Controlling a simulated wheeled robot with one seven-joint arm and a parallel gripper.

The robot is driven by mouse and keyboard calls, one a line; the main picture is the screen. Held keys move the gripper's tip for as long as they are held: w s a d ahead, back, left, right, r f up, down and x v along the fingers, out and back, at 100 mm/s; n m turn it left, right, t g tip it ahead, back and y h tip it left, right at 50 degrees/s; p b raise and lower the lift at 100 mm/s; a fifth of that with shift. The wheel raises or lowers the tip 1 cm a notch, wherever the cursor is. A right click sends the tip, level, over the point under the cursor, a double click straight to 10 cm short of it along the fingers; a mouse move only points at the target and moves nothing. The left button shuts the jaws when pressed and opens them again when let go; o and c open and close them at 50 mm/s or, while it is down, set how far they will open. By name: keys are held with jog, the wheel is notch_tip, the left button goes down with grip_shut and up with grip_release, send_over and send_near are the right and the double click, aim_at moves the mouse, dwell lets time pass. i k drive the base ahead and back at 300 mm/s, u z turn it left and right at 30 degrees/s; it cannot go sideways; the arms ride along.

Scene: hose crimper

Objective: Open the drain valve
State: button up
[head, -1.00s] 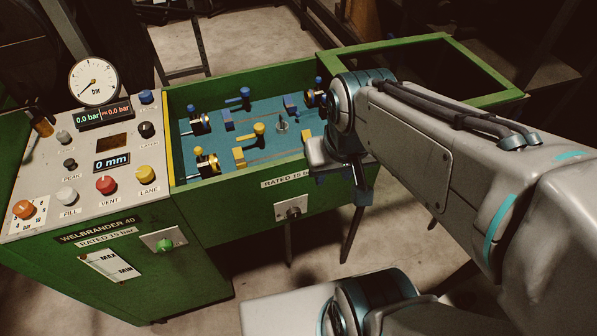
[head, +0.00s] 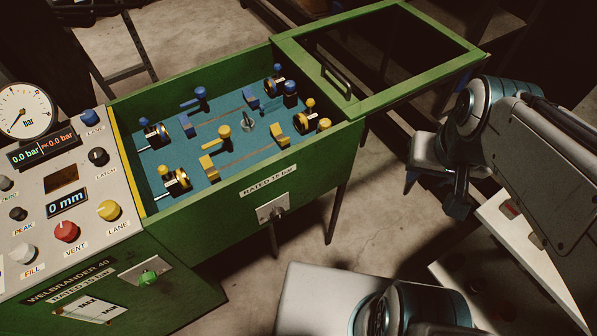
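The green crimper has a dark valve handle on a pale plate (head: 272,209) on the tray's front wall, below the "RATED 15 bar" label. A green knob (head: 148,279) sits on another pale plate on the lower cabinet front. No readable label marks either as the drain valve, so I cannot tell which it is. My gripper (head: 438,198) hangs over the floor to the right of the machine, clear of both. Its fingers point down and are partly seen from the side; their opening is unclear.
The control panel (head: 83,173) has several knobs, a round gauge (head: 27,110) and displays reading 0.0 bar and 0 mm. The blue tray holds several blue and yellow fittings. The framed lid (head: 360,107) stands open at the back right. Floor (head: 375,215) is free right of the tray.

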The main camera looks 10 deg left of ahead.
aim_at(277, 214)
jog(key=u, duration=0.05)
jog(key=k, duration=1)
jog(key=u, duration=1.3)
